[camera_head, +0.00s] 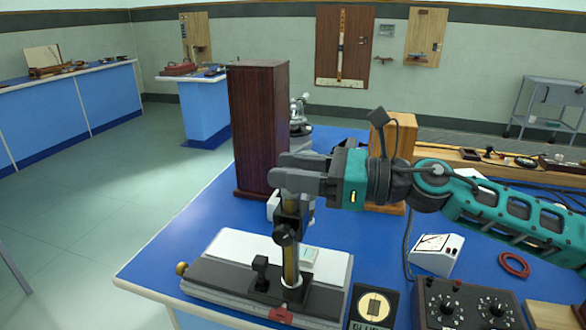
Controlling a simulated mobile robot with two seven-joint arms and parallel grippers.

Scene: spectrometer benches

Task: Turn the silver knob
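My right gripper (278,170) reaches in from the right, its grey fingers pointing left over the top of an instrument on the blue bench. The instrument has a dark base (225,284), a white top plate (240,245) and an upright brass column (291,265) with black fittings (285,235). The fingers overlap the column's upper end, and I cannot tell whether they touch it or how far apart they are. I cannot make out a silver knob for certain; the gripper may hide it. A brass-coloured knob (181,268) sits at the base's left end. My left gripper is not in view.
A tall dark wooden box (260,120) stands behind the gripper, with a lighter wooden box (391,140) to its right. A white meter (437,254), a black dial box (465,304) and a red ring (514,264) lie right. The bench's left front is bare.

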